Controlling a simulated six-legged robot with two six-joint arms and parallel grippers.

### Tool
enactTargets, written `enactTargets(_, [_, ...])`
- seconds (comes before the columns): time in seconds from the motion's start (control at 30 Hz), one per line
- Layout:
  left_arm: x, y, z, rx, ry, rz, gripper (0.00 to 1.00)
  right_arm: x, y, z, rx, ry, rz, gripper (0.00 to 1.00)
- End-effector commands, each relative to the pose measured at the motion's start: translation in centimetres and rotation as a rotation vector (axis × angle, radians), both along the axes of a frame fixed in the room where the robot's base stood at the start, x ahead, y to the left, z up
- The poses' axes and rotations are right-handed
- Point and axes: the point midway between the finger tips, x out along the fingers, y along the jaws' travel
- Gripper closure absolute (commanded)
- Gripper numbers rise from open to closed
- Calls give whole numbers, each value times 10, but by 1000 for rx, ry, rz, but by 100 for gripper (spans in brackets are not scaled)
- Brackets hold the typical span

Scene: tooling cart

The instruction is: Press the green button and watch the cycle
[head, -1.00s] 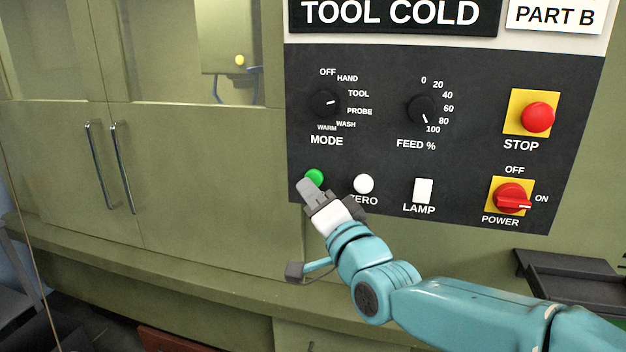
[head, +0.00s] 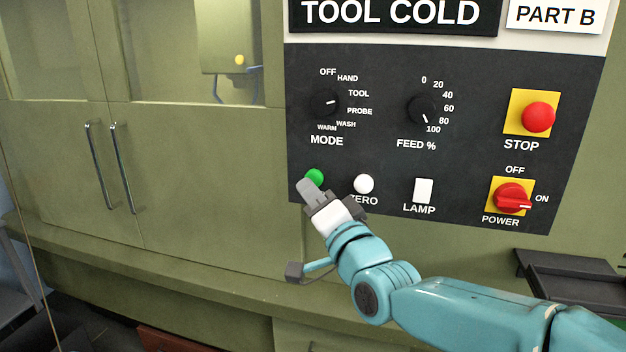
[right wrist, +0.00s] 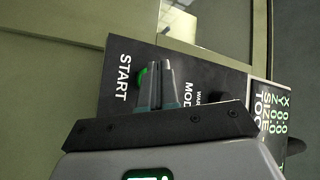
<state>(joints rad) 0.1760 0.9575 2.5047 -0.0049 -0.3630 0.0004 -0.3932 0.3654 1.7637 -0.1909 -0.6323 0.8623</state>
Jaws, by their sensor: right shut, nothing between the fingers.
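The green button (head: 315,176) sits at the lower left of the dark control panel (head: 460,160), below the MODE knob (head: 326,102). My right gripper (head: 307,185) is shut and empty, with its fingertips at the button's lower left edge in the head view. In the right wrist view the shut fingers (right wrist: 158,80) partly cover the green button (right wrist: 142,77), beside the word START. I cannot tell whether the fingertips touch the button. The machine's double doors (head: 110,165) are closed. My left gripper is not in view.
A white ZERO button (head: 364,184) is close to the right of my gripper. A white LAMP switch (head: 423,190), red STOP button (head: 537,117) and red POWER switch (head: 511,198) are farther right. A ledge (head: 180,260) runs below the doors. A dark tray (head: 575,280) is at the lower right.

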Motion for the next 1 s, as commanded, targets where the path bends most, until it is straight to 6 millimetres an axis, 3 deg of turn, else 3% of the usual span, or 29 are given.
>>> enactTargets(1.0, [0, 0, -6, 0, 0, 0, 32, 8, -3, 0, 0, 0, 0, 100])
